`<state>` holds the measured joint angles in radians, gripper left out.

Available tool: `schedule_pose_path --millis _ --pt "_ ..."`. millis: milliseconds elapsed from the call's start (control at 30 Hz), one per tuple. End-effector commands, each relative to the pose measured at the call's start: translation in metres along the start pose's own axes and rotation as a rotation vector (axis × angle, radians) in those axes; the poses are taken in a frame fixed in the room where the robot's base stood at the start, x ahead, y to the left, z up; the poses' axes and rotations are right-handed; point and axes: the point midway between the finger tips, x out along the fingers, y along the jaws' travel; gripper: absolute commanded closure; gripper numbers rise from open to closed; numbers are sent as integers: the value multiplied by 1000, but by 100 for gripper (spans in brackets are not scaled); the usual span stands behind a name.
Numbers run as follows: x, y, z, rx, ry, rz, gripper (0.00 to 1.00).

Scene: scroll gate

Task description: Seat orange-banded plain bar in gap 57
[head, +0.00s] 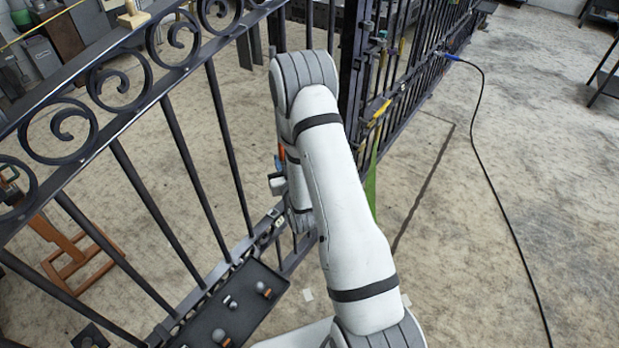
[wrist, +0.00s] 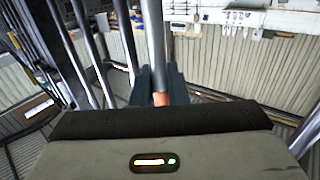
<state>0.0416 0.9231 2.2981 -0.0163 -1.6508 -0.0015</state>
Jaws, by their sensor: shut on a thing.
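My gripper (wrist: 159,84) is shut on a plain grey bar (wrist: 153,35) in the wrist view. An orange band (wrist: 160,99) shows on the bar between the dark fingers. The bar runs up out of the top of that view, and its lower end is hidden behind the gripper body. In the head view my own arm covers most of the gripper and the bar. The dark iron gate (head: 180,150) has scrolls along its top rail and slanting upright bars below. No gap numbers are readable, so I cannot tell which gap is 57.
A dark tray (head: 235,310) with several small parts sits low beside the gate. A second gate section (head: 400,80) stands behind my arm at the right. A black cable (head: 490,190) with a blue plug trails over the floor. The right floor is otherwise mostly clear.

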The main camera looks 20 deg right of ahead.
Motion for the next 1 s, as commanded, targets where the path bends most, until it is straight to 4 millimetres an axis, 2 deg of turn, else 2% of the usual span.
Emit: schedule_pose_path --millis 233,467,767,1000 --pt "7 6 -7 3 27 -72 100" --pt "0 20 -24 7 41 -160 100" --pt "-30 38 -34 16 59 -255 100" --pt "-67 48 -29 25 72 -309 100"
